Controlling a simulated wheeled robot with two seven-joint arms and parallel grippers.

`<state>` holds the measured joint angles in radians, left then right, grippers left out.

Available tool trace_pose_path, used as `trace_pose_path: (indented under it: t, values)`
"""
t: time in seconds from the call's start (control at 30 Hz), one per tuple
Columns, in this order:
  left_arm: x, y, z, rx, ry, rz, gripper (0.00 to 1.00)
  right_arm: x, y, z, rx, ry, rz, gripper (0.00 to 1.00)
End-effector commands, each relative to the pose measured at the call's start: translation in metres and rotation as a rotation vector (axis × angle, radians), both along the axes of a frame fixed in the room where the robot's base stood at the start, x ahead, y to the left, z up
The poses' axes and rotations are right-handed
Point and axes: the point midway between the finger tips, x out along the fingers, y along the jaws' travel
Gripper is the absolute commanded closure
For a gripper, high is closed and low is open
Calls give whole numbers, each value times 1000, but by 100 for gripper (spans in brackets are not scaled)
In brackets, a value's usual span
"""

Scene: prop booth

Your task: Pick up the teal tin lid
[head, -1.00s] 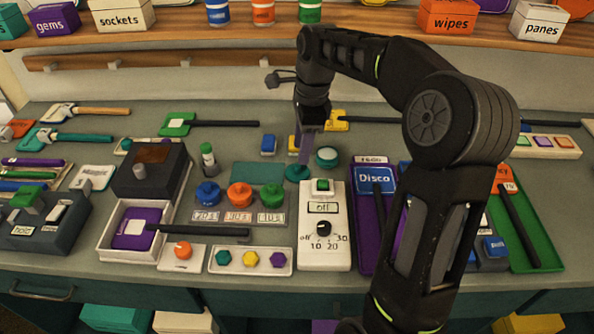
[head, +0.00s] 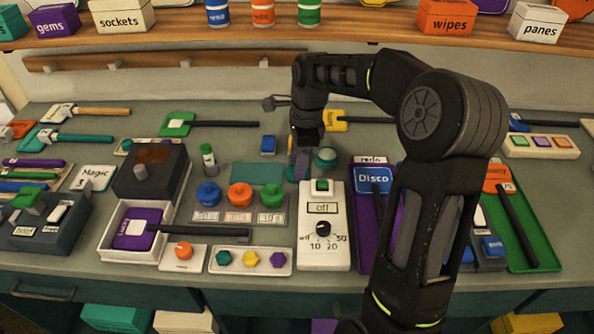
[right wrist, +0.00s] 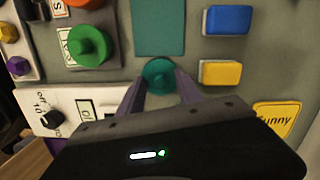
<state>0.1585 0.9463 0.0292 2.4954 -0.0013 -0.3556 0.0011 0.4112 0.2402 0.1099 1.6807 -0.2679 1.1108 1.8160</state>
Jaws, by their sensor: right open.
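The teal tin lid (head: 293,173) is a small round disc with a knob. In the right wrist view, the lid (right wrist: 159,74) shows between the tips of the open right gripper (right wrist: 160,84). I cannot tell whether the fingers touch it. My left gripper is not in view.
The white timer box (head: 324,245) stands just in front of the lid. A flat teal pad (head: 258,172) lies to its left, with a row of coloured knobs nearby. Blue (right wrist: 227,20) and yellow (right wrist: 220,72) blocks lie close by in the right wrist view.

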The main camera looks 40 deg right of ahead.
Motion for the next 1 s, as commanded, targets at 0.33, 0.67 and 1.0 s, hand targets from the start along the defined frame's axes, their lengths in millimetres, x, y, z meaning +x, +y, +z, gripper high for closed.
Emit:
trace_pose_path:
  t: [0.33,0.67,1.0]
  values:
    - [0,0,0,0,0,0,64,0,0,0,0,0,0,66]
    - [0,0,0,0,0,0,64,0,0,0,0,0,0,93]
    - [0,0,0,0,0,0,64,0,0,0,0,0,0,100]
